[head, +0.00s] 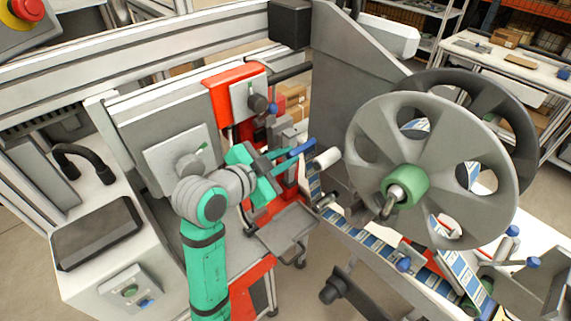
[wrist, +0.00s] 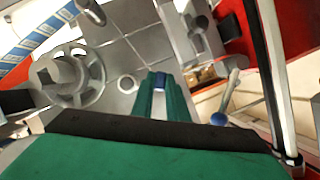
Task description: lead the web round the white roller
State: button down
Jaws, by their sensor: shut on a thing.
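The web (head: 366,238), a white strip with blue labels, runs from the big grey reel (head: 452,130) down and left, then up near the white roller (head: 325,158). It also shows at the upper left of the wrist view (wrist: 38,32). My gripper (head: 284,158) is left of the white roller, apart from it. Its teal fingers are shut on a blue bar (head: 303,147), which seems to be the web's end; the join is not clear. The bar shows small between the fingers in the wrist view (wrist: 160,82). The web's path behind the roller is hidden.
A red bracket (head: 232,84) with a dark knob stands behind my gripper. A grey tray (head: 287,229) lies below it. A grey upright plate (head: 345,85) rises behind the roller.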

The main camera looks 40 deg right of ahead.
jog(key=s+r, duration=0.3)
jog(key=s, duration=0.7)
jog(key=shift+d+r, duration=0.3)
jog(key=shift+d, duration=0.1)
dwell(0.4)
